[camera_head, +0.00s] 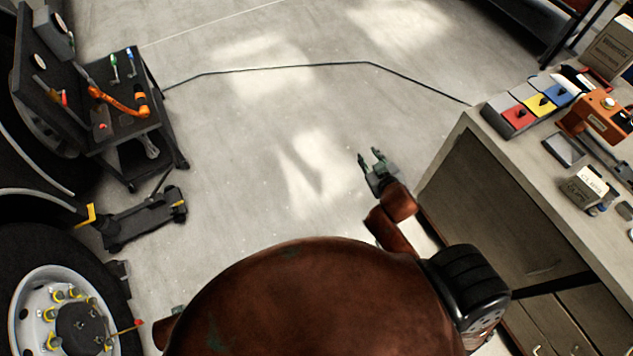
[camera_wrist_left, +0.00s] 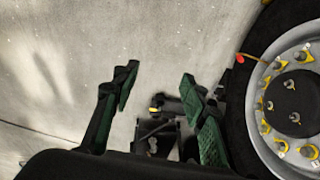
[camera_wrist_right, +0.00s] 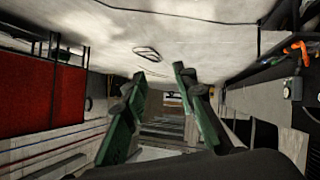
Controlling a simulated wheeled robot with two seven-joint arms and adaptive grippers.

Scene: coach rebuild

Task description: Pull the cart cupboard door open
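The cart (camera_head: 455,150) stands at the right in the head view, with brownish grey panels below its top. The large cupboard door panel (camera_head: 490,205) faces my right arm and looks shut. A small pale handle (camera_head: 543,270) shows near its lower right end. My right gripper (camera_head: 370,158) is over the floor to the left of the cart, apart from the panel. In the right wrist view its fingers (camera_wrist_right: 158,78) are spread with nothing held. My left gripper (camera_wrist_left: 158,80) is open and empty above the floor near the wheel; the head view barely shows it.
The cart top carries colored bins (camera_head: 540,105) and an orange device (camera_head: 598,115). A dark tool stand (camera_head: 125,125), a floor jack (camera_head: 140,220) and a large wheel (camera_head: 50,300) stand at the left. A dark cable (camera_head: 290,66) crosses the floor. The middle floor is clear.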

